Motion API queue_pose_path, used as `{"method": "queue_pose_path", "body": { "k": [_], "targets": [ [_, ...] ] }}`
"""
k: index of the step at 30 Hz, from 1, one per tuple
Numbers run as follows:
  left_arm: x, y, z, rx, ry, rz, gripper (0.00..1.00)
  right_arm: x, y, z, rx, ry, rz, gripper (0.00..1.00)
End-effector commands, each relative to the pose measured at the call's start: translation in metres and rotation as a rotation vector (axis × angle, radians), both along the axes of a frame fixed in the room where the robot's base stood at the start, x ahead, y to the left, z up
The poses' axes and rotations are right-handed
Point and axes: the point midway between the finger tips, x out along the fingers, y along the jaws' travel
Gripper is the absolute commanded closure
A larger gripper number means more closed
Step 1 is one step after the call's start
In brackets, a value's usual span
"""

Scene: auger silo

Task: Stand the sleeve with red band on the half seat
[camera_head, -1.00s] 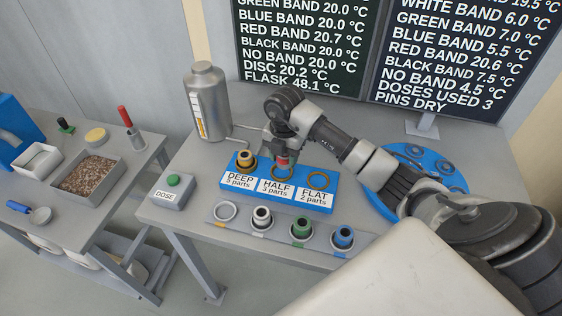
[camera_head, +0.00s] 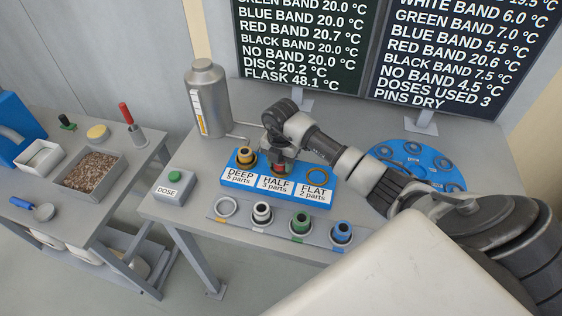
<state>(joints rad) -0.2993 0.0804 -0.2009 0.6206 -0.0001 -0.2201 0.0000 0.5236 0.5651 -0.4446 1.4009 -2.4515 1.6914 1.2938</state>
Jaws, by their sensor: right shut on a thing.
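The sleeve with red band (camera_head: 280,169) is at the half seat, the middle place of the blue block (camera_head: 334,200). My right gripper (camera_head: 279,162) is shut on the sleeve from above and hides most of it. Only a little of the red shows between the fingers. The sleeve looks upright and low at the seat, but I cannot tell whether it touches the bottom. The HALF label (camera_head: 277,186) is just in front. My left gripper is not in view.
A sleeve stands in the deep seat (camera_head: 246,155); the flat seat (camera_head: 317,174) is empty. White, green and blue banded sleeves stand in the front rack (camera_head: 275,238). A metal flask (camera_head: 207,98) stands behind left, a blue disc (camera_head: 415,165) right, the dose button (camera_head: 174,176) left.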

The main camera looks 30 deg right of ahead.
Motion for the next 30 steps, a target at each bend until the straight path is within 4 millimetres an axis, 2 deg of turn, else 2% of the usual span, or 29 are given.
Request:
{"method": "queue_pose_path", "body": {
  "k": [1,8,9,13,27,30],
  "targets": [
    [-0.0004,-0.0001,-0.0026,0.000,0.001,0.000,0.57,-0.0017,0.0001,-0.0062,-0.001,0.006,-0.001,0.90],
    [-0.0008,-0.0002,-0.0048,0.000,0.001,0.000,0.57,-0.0038,0.0012,-0.0133,0.000,0.014,0.000,0.90],
    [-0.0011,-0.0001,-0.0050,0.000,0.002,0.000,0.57,-0.0046,0.0014,-0.0148,0.000,0.017,0.000,0.51],
    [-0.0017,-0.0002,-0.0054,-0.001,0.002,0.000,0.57,-0.0051,0.0017,-0.0156,-0.001,0.021,0.001,0.31],
    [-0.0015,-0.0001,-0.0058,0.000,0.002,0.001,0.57,-0.0057,0.0017,-0.0159,-0.001,0.024,0.002,0.31],
    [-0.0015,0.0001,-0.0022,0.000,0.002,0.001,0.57,-0.0057,0.0017,-0.0111,-0.001,0.024,0.002,0.31]
  ]
}}
